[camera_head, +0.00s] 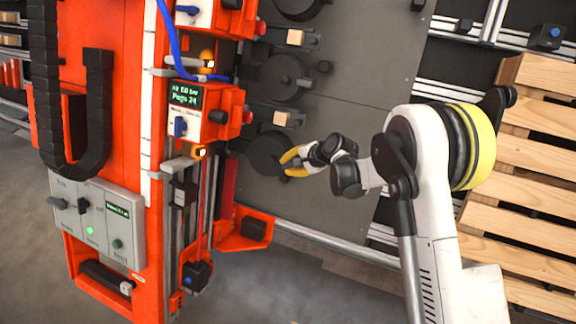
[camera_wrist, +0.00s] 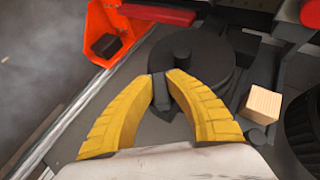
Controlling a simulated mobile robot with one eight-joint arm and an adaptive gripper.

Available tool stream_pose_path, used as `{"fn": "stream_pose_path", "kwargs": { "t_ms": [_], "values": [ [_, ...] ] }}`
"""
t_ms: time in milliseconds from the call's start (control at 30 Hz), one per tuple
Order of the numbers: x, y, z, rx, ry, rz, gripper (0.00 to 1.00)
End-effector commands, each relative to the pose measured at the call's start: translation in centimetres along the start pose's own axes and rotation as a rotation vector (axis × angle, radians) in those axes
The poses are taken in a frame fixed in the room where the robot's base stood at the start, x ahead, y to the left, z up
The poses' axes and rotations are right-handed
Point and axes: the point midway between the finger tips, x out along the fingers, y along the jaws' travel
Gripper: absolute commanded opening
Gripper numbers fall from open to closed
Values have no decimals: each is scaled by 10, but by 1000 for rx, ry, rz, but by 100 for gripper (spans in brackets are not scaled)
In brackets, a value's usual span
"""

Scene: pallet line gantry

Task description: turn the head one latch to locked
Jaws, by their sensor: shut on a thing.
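A dark round disc (camera_head: 268,153) lies on the grey plate, in front of my gripper (camera_head: 291,163). It also shows in the wrist view (camera_wrist: 210,62), with a small post on top. My yellow fingers (camera_wrist: 164,82) are shut on a dark upright latch handle (camera_wrist: 161,94) at the disc's near edge. The fingers touch it on both sides. The base of the handle is partly hidden by the fingers. No label or lock mark can be read beside it.
A wooden block (camera_wrist: 263,104) sits close on the right in the wrist view. An orange unit (camera_head: 198,112) with a display and blue knob stands left of the disc. A control panel (camera_head: 96,219) and stacked pallets (camera_head: 535,130) stand farther off. The grey plate (camera_head: 340,95) has bare room.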

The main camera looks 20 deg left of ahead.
Motion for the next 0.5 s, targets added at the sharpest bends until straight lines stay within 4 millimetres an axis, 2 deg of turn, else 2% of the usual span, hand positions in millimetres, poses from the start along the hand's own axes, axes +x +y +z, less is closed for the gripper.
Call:
{"fn": "stream_pose_path", "kwargs": {
  "t_ms": [500],
  "values": [
    [1,0,0,231,1,-392,0]
  ]
}}
